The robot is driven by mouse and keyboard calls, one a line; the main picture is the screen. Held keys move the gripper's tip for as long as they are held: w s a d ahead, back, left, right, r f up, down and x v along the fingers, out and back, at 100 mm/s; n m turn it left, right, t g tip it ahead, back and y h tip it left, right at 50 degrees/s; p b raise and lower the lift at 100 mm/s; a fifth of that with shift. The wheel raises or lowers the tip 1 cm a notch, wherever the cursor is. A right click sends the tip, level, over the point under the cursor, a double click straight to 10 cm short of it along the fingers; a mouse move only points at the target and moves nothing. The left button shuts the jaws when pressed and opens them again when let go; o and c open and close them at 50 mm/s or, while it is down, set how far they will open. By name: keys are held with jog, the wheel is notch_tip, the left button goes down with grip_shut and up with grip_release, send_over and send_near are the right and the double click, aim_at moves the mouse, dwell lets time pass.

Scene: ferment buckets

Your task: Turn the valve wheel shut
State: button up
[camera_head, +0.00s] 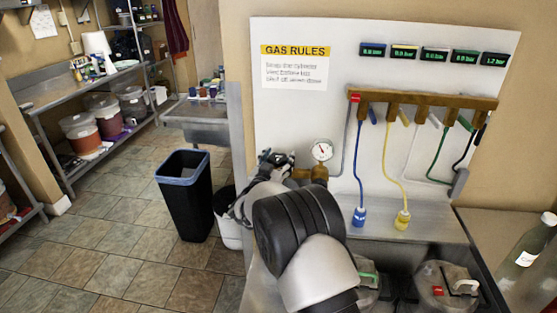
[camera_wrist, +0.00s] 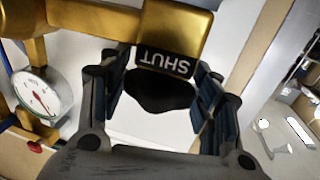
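The valve is a brass body (camera_wrist: 178,28) with a black label reading SHUT, seen upside down in the wrist view. A dark, rounded wheel or handle (camera_wrist: 160,92) shows just below the label. My gripper (camera_wrist: 162,85) has one finger on each side of this dark part, with the fingers apart. I cannot tell whether the pads press on it. In the head view my gripper (camera_head: 275,160) is at the left end of the brass fitting (camera_head: 318,173), and the wheel is hidden there. A round gauge (camera_head: 322,150) stands on the fitting.
Lidded buckets (camera_head: 445,285) stand below at the right. A black bin (camera_head: 185,195) stands on the floor at left. The tiled floor (camera_head: 120,240) beyond it is clear.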

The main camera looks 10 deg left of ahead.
jog(key=shift+o, duration=1.1)
jog(key=shift+s, duration=0.1)
jog(key=v, duration=1.2)
